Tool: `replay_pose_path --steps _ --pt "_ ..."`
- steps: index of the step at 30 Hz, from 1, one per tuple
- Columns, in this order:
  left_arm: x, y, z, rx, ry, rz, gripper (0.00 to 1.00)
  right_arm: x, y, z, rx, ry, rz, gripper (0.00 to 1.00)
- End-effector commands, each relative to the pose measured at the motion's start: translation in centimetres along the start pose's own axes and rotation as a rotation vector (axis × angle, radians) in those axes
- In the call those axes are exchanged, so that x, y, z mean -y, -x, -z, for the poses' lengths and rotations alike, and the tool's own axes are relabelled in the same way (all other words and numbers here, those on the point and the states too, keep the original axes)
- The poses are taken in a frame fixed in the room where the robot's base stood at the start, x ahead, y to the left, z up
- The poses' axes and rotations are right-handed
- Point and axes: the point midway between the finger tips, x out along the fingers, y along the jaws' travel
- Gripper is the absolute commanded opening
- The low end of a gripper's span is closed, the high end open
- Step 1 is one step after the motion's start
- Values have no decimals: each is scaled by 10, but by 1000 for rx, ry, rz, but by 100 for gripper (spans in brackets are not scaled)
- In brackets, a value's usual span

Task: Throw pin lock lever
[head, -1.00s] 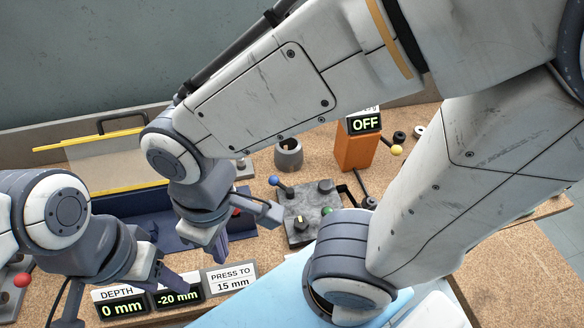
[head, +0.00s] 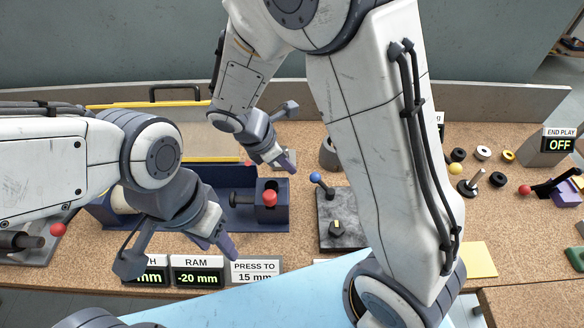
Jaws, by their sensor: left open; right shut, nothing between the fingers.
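A lever with a blue ball (head: 315,178) rises at the far left edge of a dark mottled plate (head: 350,205), with a small black and yellow knob (head: 336,229) near its front. I cannot tell which lever is the pin lock lever. My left gripper (head: 224,243) is open and empty above the trough's front, close to the display signs. My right gripper (head: 286,162) is shut and empty behind the trough's right end, left of the blue ball. My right arm hides part of the plate.
Signs stand along the front, including the RAM display (head: 197,271) and the PRESS TO sign (head: 255,270). Another red ball (head: 58,229) is at far left. An END PLAY display (head: 559,143) reads OFF at right, near loose rings (head: 483,152) and a red-balled lever (head: 525,190).

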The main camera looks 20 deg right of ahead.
Motion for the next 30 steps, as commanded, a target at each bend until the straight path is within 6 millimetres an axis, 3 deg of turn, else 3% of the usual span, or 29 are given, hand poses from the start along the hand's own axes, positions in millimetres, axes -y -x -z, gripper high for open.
replay_pose_path --steps 6,12,18,30 --pt "0 -6 0 0 0 0 51 2 -43 0 -1 -4 7 0" --pt "1 -10 0 0 0 0 51 2 -73 0 -2 -5 5 0" --pt "1 -12 0 0 0 0 51 2 -85 0 -3 -6 3 0" --pt "1 -11 0 0 0 0 51 1 -85 -1 -3 -10 4 0"
